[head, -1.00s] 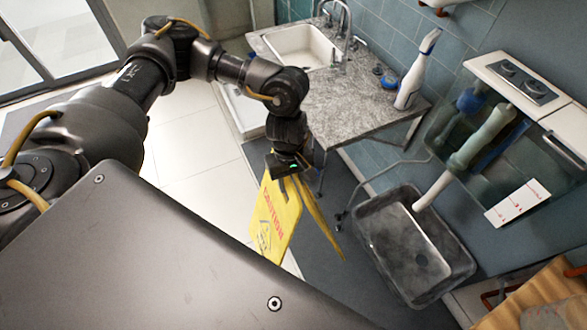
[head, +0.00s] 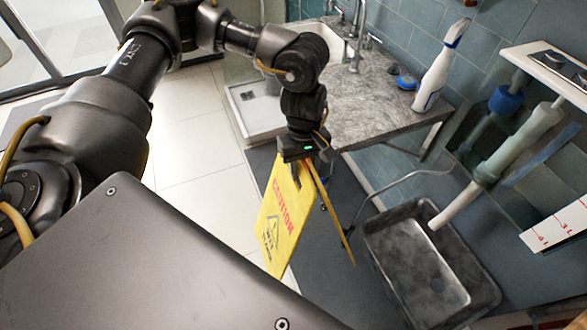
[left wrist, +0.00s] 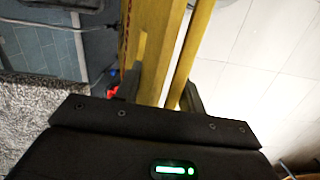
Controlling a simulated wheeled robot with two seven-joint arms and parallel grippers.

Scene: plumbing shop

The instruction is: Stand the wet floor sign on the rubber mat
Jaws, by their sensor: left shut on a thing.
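The yellow wet floor sign (head: 279,216) hangs from my left gripper (head: 300,168) in the head view, its two panels slightly spread and its lettering facing left. My left gripper is shut on its top edge. In the left wrist view the sign's yellow panels (left wrist: 153,45) run away between the fingers of my left gripper (left wrist: 155,95). The dark grey rubber mat (head: 322,292) lies on the floor below and behind the sign. I cannot tell how far the sign's feet are from it. My right gripper is not in view.
A granite counter (head: 385,115) with a sink and a spray bottle (head: 440,68) stands behind the gripper. A dark basin (head: 425,262) with a pipe (head: 510,150) above it is at the right. Pale floor tiles (head: 195,170) are clear at the left.

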